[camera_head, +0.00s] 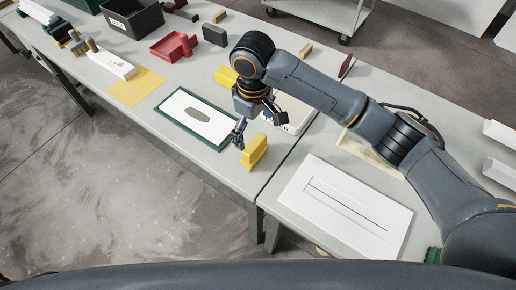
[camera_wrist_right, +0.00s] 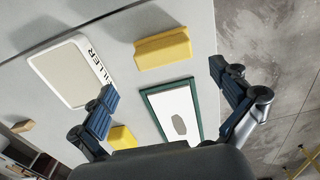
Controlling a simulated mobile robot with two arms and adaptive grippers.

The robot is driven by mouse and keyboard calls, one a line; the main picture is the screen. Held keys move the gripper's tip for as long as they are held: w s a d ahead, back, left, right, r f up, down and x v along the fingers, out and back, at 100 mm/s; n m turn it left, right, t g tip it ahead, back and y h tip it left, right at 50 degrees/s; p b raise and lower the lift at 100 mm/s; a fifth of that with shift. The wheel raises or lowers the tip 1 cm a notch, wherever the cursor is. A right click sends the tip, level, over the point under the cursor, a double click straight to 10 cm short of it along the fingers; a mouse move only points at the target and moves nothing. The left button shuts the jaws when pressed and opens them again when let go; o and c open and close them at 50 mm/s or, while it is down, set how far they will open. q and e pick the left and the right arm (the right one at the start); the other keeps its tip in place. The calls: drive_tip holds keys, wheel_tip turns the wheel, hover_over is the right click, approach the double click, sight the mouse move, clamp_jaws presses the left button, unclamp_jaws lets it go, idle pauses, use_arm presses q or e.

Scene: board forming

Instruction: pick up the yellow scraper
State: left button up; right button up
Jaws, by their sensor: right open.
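The yellow scraper (camera_head: 255,152) stands on the table near its front edge, right of the green-framed board (camera_head: 170,121). It also shows in the right wrist view (camera_wrist_right: 163,48), beyond the fingertips and between their lines. My right gripper (camera_head: 260,127) is above the table, just behind the scraper in the head view. Its fingers are spread wide and empty in the right wrist view (camera_wrist_right: 162,80). One finger hangs close to the scraper's left end in the head view; I cannot tell whether they touch. My left gripper is not in view.
Another yellow piece (camera_head: 225,76) lies behind my right gripper. A filler tray (camera_wrist_right: 72,72) lies beside the scraper, partly hidden by my arm in the head view. A white slotted panel (camera_head: 340,208) is to the right. A red tray (camera_head: 173,47) and a black bin (camera_head: 132,18) stand farther back.

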sight(255, 142)
drive_tip(key=f, duration=0.4)
drive_tip(key=shift+s+a+f+p, duration=0.1)
drive_tip(key=shift+s+f+p, duration=0.1)
drive_tip(key=shift+p, duration=0.1)
drive_tip(key=shift+w+f, duration=0.1)
drive_tip(key=shift+f, duration=0.4)
drive_tip(key=f, duration=0.1)
drive_tip(key=f+p, duration=0.1)
drive_tip(key=f, duration=0.1)
drive_tip(key=f+p, duration=0.1)
drive_tip(key=shift+s+f, duration=0.15)
drive_tip(key=shift+s, duration=0.15)
drive_tip(key=shift+f, duration=0.25)
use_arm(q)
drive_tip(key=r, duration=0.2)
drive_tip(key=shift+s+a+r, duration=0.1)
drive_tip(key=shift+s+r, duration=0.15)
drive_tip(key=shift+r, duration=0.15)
use_arm(e)
drive_tip(key=shift+f, duration=0.1)
drive_tip(key=shift+c, duration=0.6)
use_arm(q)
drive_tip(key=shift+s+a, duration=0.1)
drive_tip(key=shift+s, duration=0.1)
use_arm(e)
drive_tip(key=c, duration=1)
